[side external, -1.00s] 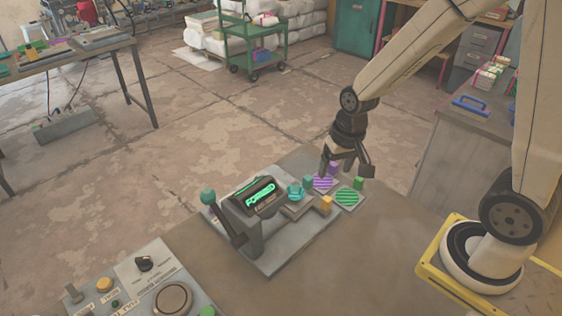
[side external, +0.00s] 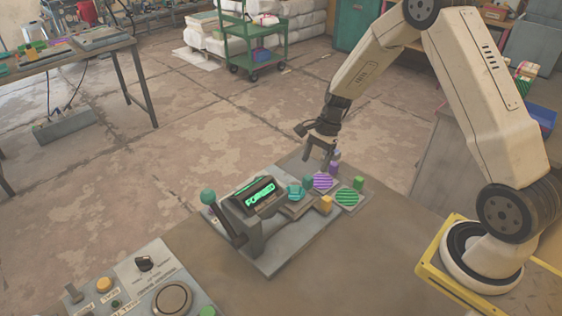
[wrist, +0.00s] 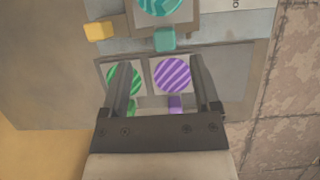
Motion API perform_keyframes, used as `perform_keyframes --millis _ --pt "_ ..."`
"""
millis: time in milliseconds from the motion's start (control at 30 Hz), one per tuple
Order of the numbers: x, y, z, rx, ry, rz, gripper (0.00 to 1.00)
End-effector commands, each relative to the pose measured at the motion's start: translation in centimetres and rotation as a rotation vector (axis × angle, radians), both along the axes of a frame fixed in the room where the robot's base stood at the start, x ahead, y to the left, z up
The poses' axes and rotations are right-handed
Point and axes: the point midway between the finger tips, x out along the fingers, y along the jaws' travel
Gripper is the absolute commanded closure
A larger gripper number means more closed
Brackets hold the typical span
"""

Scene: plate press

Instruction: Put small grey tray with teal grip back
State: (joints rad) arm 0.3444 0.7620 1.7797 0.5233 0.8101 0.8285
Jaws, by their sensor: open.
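The small grey tray (wrist: 182,18) with the teal grip lies at the top of the wrist view, partly cut off, carrying a teal striped disc (wrist: 160,5). Its teal grip (wrist: 165,39) points toward my gripper. In the side view the teal disc (side external: 295,191) and teal grip (side external: 308,182) are beside the press head (side external: 252,197). My gripper (side external: 321,153) is open and empty, above the far edge of the base plate near the purple grip (side external: 334,166). In the wrist view my fingers (wrist: 162,63) are spread, apart from the teal grip.
A purple striped disc (side external: 323,181) and a green striped disc (side external: 347,197) sit on neighbouring small trays, with a green grip (side external: 358,183). A yellow block (side external: 326,205) stands near the press. The press lever (side external: 208,197) is at left.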

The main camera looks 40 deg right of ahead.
Motion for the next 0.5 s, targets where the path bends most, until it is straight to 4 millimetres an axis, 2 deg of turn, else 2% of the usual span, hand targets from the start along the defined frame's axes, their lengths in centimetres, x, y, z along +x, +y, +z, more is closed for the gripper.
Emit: perform_keyframes --millis 500 --pt "0.0 1.0 -2.4 -0.001 -0.001 0.004 0.21"
